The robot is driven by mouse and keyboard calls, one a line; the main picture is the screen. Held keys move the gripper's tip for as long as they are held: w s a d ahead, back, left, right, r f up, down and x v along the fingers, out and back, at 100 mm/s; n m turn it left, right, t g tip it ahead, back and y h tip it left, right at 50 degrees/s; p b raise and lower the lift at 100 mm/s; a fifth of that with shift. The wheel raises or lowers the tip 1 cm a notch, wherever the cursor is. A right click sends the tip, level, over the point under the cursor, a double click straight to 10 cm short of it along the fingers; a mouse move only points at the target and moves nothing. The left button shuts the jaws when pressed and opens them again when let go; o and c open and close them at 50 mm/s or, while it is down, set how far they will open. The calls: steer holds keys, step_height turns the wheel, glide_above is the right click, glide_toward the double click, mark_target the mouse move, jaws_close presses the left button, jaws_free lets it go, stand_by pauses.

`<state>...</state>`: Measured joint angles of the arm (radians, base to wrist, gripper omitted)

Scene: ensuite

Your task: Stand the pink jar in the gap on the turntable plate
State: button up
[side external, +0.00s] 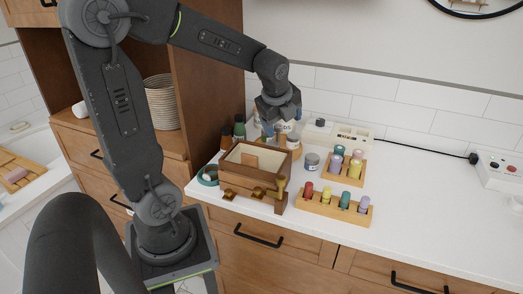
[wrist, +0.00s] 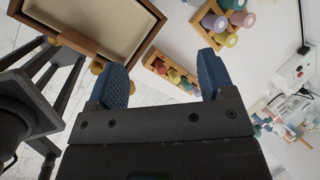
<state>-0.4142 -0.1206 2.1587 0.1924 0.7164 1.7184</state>
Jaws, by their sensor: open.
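My gripper (side external: 279,115) is above the jar cluster behind the wooden box in the side view. In the wrist view its two blue fingers (wrist: 161,75) are spread apart with nothing between them.
The wooden box (side external: 247,172) with a brass crank stands near the counter's front edge. A front rack (side external: 333,210) holds red, yellow, teal and purple jars. A grey-lidded jar (side external: 311,162) stands between. A white device (side external: 338,134) is by the wall.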

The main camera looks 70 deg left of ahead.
steer(key=s+d+r+n+t+h, duration=0.2)
steer(key=s+d+r+n+h, duration=0.1)
steer(key=s+d+n, duration=0.9)
steer(key=d+n, duration=0.4)
steer(key=shift+s+d+r, duration=0.3)
steer(key=shift+s, duration=0.1)
